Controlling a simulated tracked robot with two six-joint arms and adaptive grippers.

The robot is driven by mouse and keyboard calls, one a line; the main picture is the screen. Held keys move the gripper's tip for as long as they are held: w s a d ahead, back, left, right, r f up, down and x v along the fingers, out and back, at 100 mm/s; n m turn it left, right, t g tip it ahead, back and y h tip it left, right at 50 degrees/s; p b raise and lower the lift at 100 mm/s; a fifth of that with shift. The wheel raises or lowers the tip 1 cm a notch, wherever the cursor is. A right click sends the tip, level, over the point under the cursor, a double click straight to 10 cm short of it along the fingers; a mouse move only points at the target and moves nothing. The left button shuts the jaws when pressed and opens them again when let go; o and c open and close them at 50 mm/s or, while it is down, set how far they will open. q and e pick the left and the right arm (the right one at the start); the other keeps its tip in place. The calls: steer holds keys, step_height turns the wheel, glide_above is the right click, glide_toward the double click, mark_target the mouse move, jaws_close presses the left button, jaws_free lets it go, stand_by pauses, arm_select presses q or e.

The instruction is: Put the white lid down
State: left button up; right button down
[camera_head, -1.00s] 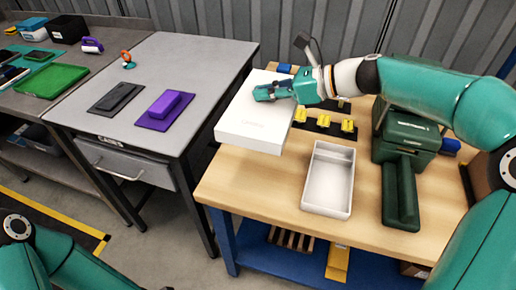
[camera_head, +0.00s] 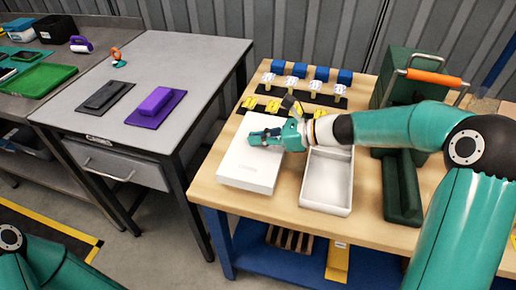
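The white lid (camera_head: 247,168) is a flat white slab at the left end of the wooden table (camera_head: 285,205), left of the open white box (camera_head: 327,180). It lies level and appears to rest on the tabletop; a small gap beneath it cannot be ruled out. My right gripper (camera_head: 264,137) reaches in from the right, with its fingers over the upper part of the lid, touching it or very close. Whether the fingers grip it is not clear. The box is open and empty. My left gripper is out of view; only part of the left arm shows at lower left.
A dark green case (camera_head: 405,75) with an orange handle and a long green block (camera_head: 402,190) stand right of the box. Yellow pieces (camera_head: 272,106) and blue blocks (camera_head: 320,73) line the back. A grey table (camera_head: 160,60) holds a purple block (camera_head: 155,102) and a black one.

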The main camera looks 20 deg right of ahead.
mark_target(266, 147)
steer(key=shift+f, duration=1.75)
steer(key=shift+f+b, duration=0.1)
steer(key=shift+b, duration=0.25)
steer(key=c, duration=1.3)
jaws_free()
steer(key=p+v, duration=0.1)
steer(key=v, duration=1.1)
